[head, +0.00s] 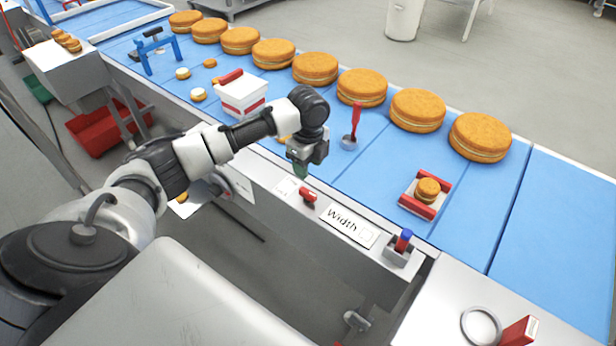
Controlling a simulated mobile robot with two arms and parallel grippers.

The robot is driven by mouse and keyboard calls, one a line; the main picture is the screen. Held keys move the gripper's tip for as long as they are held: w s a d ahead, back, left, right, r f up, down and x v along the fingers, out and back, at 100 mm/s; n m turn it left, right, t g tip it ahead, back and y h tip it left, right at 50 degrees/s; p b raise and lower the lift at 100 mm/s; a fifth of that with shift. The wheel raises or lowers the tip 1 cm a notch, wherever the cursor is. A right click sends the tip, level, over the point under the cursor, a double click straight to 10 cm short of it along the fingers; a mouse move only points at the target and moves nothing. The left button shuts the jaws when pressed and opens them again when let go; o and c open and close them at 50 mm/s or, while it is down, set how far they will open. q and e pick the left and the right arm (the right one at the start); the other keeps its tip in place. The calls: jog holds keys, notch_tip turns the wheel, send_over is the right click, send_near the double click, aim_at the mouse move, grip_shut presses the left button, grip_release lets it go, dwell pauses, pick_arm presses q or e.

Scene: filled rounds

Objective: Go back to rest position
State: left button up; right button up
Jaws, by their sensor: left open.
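My left arm reaches in from the left, and my left gripper (300,168) hangs over the near edge of the blue conveyor belt (380,160). It points down, just above the metal front rail near a small red switch, with nothing seen in its jaws. The greenish fingertips are small and partly hidden by the wrist. My right gripper does not show.
Several large round cakes (417,110) line the belt's far side. A white tub (243,98), a red-handled tool (354,125) and a red tray (419,205) with a small cake stand nearby. A red-blue knob (403,241) sits on the rail. A red crate (103,132) lies on the floor.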

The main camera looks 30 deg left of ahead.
pick_arm(q)
jog(key=shift+r, duration=0.3)
